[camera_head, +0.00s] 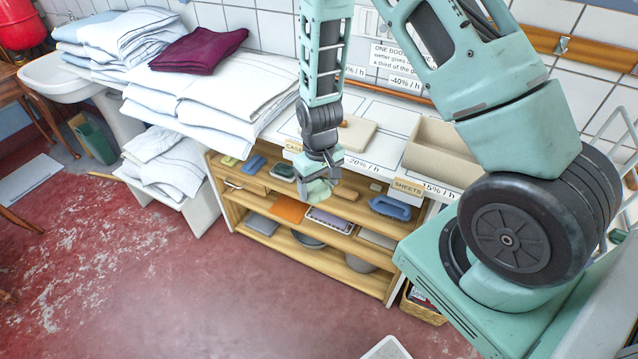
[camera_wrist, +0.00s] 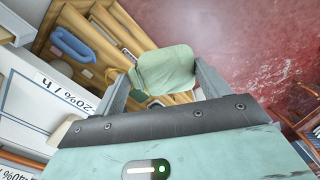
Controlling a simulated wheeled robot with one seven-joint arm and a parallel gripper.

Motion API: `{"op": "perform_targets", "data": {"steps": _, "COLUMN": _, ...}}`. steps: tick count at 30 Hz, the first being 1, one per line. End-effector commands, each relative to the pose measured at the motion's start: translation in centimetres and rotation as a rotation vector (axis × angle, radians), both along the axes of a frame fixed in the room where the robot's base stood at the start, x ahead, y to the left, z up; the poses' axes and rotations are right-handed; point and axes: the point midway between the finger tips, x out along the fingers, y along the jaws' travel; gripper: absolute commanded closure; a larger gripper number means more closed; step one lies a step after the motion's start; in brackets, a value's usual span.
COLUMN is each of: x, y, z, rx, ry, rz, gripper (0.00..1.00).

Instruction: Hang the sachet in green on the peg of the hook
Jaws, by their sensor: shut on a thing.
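The green sachet (camera_head: 318,192) is pale green and soft-looking. It hangs below my gripper (camera_head: 323,164) in the head view, in front of the shelf unit. In the wrist view the sachet (camera_wrist: 167,72) lies between the two fingers of my gripper (camera_wrist: 166,84), which is shut on it. A metal hook (camera_head: 563,45) sits on a wooden rail (camera_head: 605,50) on the tiled wall at the upper right. It is far from the sachet, and its peg is too small to make out clearly.
The wooden shelf unit (camera_head: 290,262) holds several small items, including a blue iron-like object (camera_head: 391,207). A beige open box (camera_head: 440,150) and a board (camera_head: 345,134) stand on the counter. Folded linens (camera_head: 235,95) are piled at left. The red floor (camera_head: 190,290) is largely clear.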

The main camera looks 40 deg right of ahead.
Motion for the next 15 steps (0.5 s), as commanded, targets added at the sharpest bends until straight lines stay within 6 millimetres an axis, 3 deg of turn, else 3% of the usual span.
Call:
{"op": "perform_targets", "data": {"steps": 8, "x": 0.0, "y": 0.1, "z": 0.2, "rx": -0.073, "ry": 0.0, "rz": 0.005, "gripper": 0.47}}
{"op": "perform_targets", "data": {"steps": 15, "x": -0.4, "y": -4.0, "z": 3.2, "rx": -0.241, "ry": 0.0, "rz": 0.002, "gripper": 0.47}}
